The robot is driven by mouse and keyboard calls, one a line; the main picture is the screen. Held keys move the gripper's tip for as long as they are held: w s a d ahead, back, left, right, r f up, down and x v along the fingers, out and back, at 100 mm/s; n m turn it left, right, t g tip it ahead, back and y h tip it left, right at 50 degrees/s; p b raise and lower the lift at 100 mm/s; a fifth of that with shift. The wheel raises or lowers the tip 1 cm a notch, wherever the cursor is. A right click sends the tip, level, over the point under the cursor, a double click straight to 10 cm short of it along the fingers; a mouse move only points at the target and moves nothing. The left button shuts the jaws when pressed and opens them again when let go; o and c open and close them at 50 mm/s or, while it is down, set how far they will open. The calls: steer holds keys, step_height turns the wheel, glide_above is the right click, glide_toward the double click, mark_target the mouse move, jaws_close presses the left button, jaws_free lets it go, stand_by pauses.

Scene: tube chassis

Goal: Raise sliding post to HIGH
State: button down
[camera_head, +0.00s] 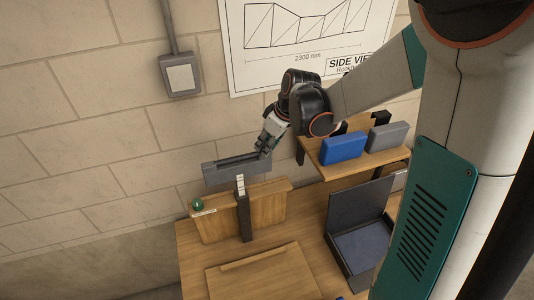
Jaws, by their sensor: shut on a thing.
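The sliding post stands upright at the back of the wooden bench, in front of a wooden backboard (271,203). Its dark lower sleeve (245,219) shows against the board, and a pale marked section (240,185) shows above the sleeve. A grey crossbar (228,172) sits on top of the post, above the backboard's upper edge. My gripper (264,149) reaches down from the upper right and is shut on the crossbar at its right end. The fingertips are small in this view. No HIGH label can be read.
A green ball-shaped knob (198,204) is at the backboard's left end. A wooden panel (262,276) lies on the bench. A dark open case (361,238) stands to the right. A shelf (318,161) with blue (343,148) and grey (387,136) boxes is close to my wrist.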

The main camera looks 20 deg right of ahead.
steer(key=shift+w+r, duration=0.15)
steer(key=shift+r, duration=0.85)
steer(key=c, duration=1.3)
jaws_free()
steer(key=shift+c, duration=0.2)
steer(key=v, duration=1.2)
steer(key=shift+s, duration=0.2)
steer(key=shift+s+f, duration=0.1)
